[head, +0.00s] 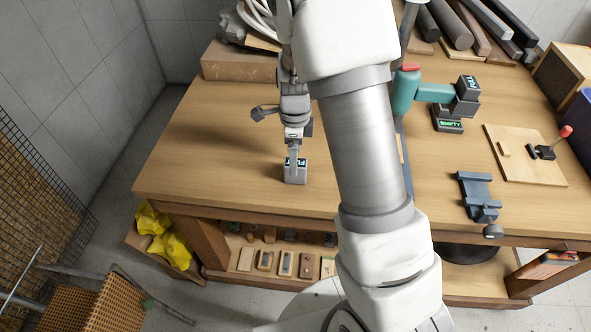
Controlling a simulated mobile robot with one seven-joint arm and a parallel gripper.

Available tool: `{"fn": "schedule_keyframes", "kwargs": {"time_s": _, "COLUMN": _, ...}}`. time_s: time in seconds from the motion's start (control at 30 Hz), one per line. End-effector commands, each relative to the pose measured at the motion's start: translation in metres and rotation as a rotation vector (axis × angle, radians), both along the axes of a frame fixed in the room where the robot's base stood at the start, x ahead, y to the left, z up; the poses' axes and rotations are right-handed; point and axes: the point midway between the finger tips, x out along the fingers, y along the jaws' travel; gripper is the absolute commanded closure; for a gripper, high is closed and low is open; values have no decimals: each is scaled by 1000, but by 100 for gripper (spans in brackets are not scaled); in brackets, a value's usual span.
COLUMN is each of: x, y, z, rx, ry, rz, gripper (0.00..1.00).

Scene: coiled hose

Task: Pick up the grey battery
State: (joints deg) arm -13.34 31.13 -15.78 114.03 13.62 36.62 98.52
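A small light-grey battery (296,175) with a lit display on its dark top is at the front left part of the wooden workbench (215,175). My gripper (293,158) points down right at the battery's top and covers part of the display. The fingers overlap in this view, so I cannot tell whether they are apart or closed on it. The battery looks upright and seems to be on the bench top.
A teal drill (406,92) lies at the right, by dark grey units, one with a lit "EMPTY" display (451,124). A blue-grey vise (478,194) and a wooden board with a clamp (525,160) are further right. The bench left of my gripper is clear.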

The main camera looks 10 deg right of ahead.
Motion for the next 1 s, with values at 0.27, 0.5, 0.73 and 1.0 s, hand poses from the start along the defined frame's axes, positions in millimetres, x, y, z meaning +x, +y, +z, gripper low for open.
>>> {"fn": "schedule_keyframes", "kwargs": {"time_s": 0.27, "x": 0, "y": -1, "z": -20, "rx": -1, "ry": 1, "rz": -1, "gripper": 15}}
{"fn": "schedule_keyframes", "kwargs": {"time_s": 0.5, "x": 1, "y": -2, "z": -53, "rx": 0, "ry": 3, "rz": 0, "gripper": 15}}
{"fn": "schedule_keyframes", "kwargs": {"time_s": 0.73, "x": 2, "y": -2, "z": -63, "rx": 0, "ry": -1, "rz": 0, "gripper": 15}}
{"fn": "schedule_keyframes", "kwargs": {"time_s": 1.0, "x": 2, "y": -2, "z": -63, "rx": 0, "ry": -1, "rz": 0, "gripper": 38}}
